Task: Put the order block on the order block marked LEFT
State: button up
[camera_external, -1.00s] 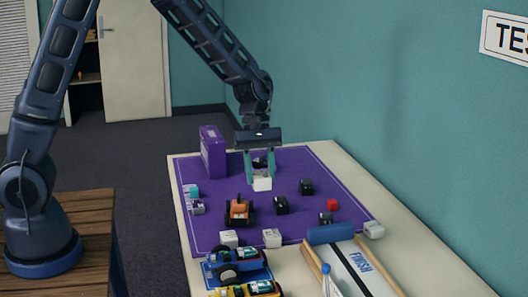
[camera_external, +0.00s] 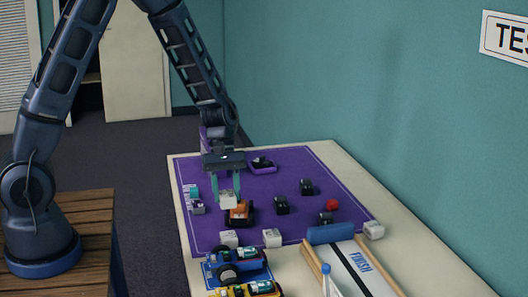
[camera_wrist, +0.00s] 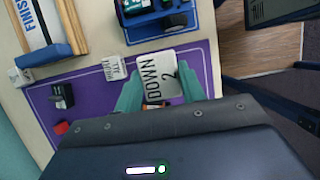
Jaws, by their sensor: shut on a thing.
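My gripper (camera_external: 226,190) is shut on a white order block (camera_external: 228,201) and holds it above the purple mat, in front of the orange toy vehicle in the external view. In the wrist view the held block (camera_wrist: 159,72) shows the print DOWN and 2 between the teal fingers (camera_wrist: 160,92). Two more white blocks stand at the mat's near edge, a left one (camera_external: 229,238) and a right one (camera_external: 272,238).
The purple mat (camera_external: 300,172) also carries an orange toy vehicle (camera_external: 240,214), several dark blocks (camera_external: 282,205), a red piece (camera_external: 332,204) and a purple tray (camera_external: 262,165). Blue (camera_external: 240,262) and yellow toy vehicles and a FINISH ramp (camera_external: 358,262) stand at the near end.

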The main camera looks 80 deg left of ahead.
jog(key=shift+f, duration=4.75)
jog(key=shift+f, duration=0.1)
jog(key=o, duration=1)
